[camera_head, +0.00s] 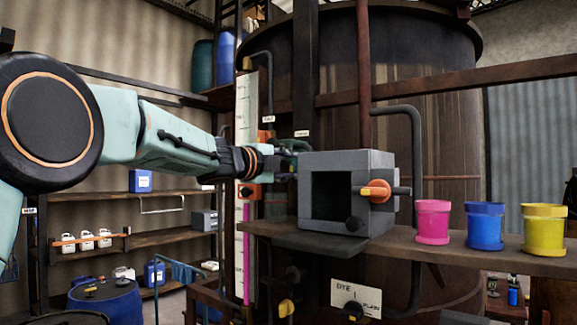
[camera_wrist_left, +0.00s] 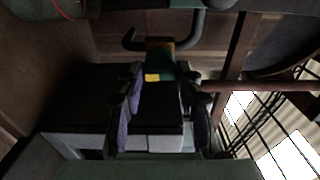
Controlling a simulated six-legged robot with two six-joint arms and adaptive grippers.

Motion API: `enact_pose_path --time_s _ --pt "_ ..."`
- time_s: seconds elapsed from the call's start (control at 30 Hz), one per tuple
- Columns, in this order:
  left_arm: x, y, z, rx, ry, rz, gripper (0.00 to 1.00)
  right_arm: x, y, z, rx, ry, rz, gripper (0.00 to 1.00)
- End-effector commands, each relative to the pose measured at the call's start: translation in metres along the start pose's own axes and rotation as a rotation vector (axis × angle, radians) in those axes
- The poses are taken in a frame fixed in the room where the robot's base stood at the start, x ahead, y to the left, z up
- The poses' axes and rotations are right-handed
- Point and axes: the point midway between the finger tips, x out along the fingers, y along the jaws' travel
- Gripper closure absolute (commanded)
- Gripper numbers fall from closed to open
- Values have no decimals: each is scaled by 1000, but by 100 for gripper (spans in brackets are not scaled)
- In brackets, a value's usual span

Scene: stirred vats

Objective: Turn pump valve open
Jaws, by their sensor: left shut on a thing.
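My left arm comes in from the left, and its gripper (camera_head: 285,162) is at the left rear of a grey box, beside a small white label too small to read. In the left wrist view, the gripper's two dark fingers (camera_wrist_left: 163,108) are around a small valve-like part (camera_wrist_left: 160,62) with a brown top, a teal body and a yellow patch. It sits by a curved dark pipe and looks like the pump valve. The fingers are shut on it, though the contact is dark and its handle angle cannot be told. My right gripper is not in view.
The grey box (camera_head: 346,163) with an orange knob (camera_head: 376,191) stands on a brown shelf (camera_head: 405,252). Pink (camera_head: 433,222), blue (camera_head: 485,226) and yellow (camera_head: 544,229) cups stand to its right. A large dark vat (camera_head: 440,110) rises behind. A bent pipe (camera_head: 417,150) runs beside the box.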

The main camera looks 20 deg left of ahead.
Motion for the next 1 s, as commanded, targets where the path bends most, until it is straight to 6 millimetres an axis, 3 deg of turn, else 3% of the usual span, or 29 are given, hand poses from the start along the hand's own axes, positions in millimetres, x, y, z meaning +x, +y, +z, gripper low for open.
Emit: enact_pose_path --time_s 0.03,0.27,0.3,0.57,1.0 --pt "-1 -8 1 -6 -3 -12 96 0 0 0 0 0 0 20" --pt "-1 -8 1 -7 -3 -13 96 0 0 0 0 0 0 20" --pt "-1 -8 1 -7 -3 -13 64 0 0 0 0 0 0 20" --pt "-1 -5 1 -5 -2 -9 42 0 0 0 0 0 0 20" --pt "-9 -3 1 -6 -2 -5 42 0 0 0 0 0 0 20"
